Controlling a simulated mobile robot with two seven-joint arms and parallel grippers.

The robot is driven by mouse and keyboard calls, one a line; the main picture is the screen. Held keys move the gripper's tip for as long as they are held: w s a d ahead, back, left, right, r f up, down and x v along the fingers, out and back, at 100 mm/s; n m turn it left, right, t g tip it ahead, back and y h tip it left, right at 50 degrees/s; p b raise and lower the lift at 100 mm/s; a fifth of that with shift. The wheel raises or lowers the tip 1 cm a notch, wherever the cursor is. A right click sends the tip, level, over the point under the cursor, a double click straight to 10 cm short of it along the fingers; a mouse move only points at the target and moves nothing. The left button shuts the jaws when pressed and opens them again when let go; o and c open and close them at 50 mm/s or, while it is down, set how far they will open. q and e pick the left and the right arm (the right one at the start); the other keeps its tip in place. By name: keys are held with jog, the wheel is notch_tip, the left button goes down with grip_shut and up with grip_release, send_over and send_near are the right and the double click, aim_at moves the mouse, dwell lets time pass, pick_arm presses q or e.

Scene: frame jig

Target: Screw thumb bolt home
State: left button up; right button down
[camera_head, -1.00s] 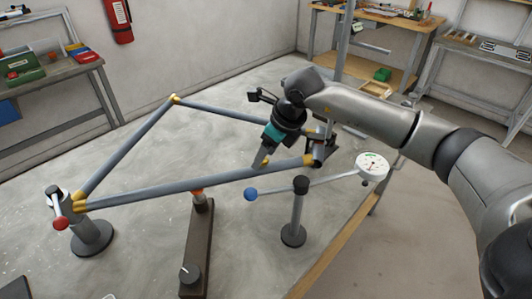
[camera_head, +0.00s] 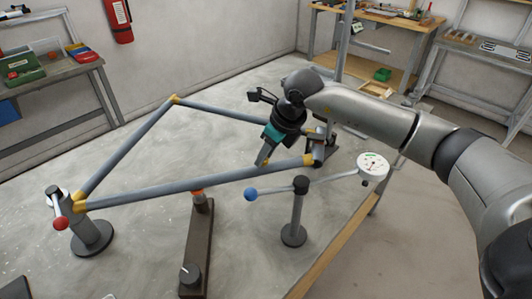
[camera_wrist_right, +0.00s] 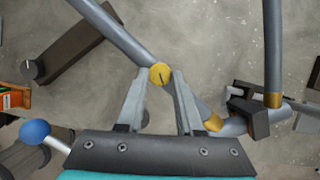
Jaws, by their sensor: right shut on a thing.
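The grey tube frame (camera_head: 200,185) with yellow joints is held above the table. A round yellow thumb bolt head (camera_wrist_right: 161,74) with a dark line across it shows at the near tube in the right wrist view. My right gripper (camera_wrist_right: 160,82) is shut on this bolt head, one finger on each side. In the head view the right gripper (camera_head: 264,161) points down at the near tube, left of its right-hand yellow joint, and its fingers hide the bolt. How deep the bolt sits cannot be told. My left gripper is not in view.
A clamp post with a red ball handle (camera_head: 61,222) stands at the left corner. A dark clamp (camera_head: 319,152) holds the right corner. A post with a blue ball lever (camera_head: 250,194) and white dial (camera_head: 372,166) stands close by, right of a brown bar (camera_head: 197,250).

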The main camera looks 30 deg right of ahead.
jog(key=m, duration=0.2)
jog(key=shift+a+m+h, duration=0.15)
jog(key=shift+m+h, duration=0.15)
jog(key=shift+h, duration=0.1)
jog(key=shift+a+m+t+h+b, duration=0.1)
jog(key=shift+m+t+h+b, duration=0.45)
jog(key=shift+m, duration=1.05)
jog(key=shift+g+h, duration=0.25)
jog(key=c, duration=0.5)
grip_release()
jog(key=shift+s, duration=0.1)
jog(key=shift+c, duration=0.2)
jog(key=v, duration=1.5)
jog(key=shift+r+p, duration=0.15)
jog(key=shift+p, duration=0.3)
